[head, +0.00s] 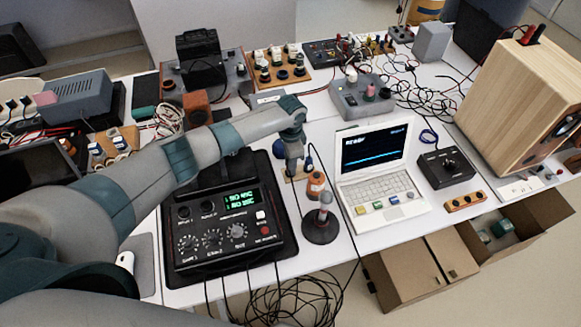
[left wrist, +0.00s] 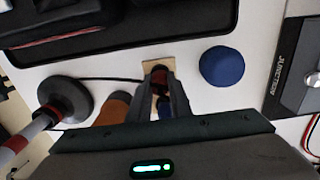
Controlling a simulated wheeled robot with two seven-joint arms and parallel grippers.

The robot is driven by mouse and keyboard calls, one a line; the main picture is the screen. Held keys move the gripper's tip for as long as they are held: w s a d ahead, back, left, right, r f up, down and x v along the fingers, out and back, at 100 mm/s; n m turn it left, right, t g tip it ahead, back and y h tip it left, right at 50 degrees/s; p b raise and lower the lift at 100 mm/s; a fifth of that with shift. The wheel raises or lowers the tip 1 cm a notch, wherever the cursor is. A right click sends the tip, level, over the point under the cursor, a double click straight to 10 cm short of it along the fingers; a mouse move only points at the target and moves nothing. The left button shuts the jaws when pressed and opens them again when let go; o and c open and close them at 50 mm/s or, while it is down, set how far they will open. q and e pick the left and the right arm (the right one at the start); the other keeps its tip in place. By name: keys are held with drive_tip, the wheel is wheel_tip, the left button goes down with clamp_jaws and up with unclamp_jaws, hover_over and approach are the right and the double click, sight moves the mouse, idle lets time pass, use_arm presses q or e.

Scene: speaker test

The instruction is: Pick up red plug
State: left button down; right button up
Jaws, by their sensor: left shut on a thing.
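My left gripper (head: 292,168) points down at the table between the black control box and the white laptop. In the left wrist view its fingers (left wrist: 161,88) are closed around a small dark red piece, the red plug (left wrist: 158,74), most of which the fingers hide. The plug is at a small tan wooden plate (left wrist: 147,68), which also shows under the gripper in the head view (head: 300,174). Whether the plug is clear of the plate I cannot tell. My right gripper is not in view.
An orange bottle (head: 316,184) and a microphone stand (head: 321,222) are close to the gripper. A blue round piece (left wrist: 222,66) lies beside it. The black control box (head: 230,235) is left, the laptop (head: 383,190) right. Tangled cables (head: 415,101) lie behind; a wooden speaker (head: 520,95) is far right.

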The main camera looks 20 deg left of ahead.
use_arm(q)
drive_tip(key=shift+r, duration=0.15)
wheel_tip(320, 180, up, 9)
drive_tip(key=b, duration=0.2)
drive_tip(key=shift+f+b, duration=0.2)
drive_tip(key=shift+b, duration=0.15)
drive_tip(key=shift+r, duration=0.6)
drive_tip(key=shift+r, duration=0.1)
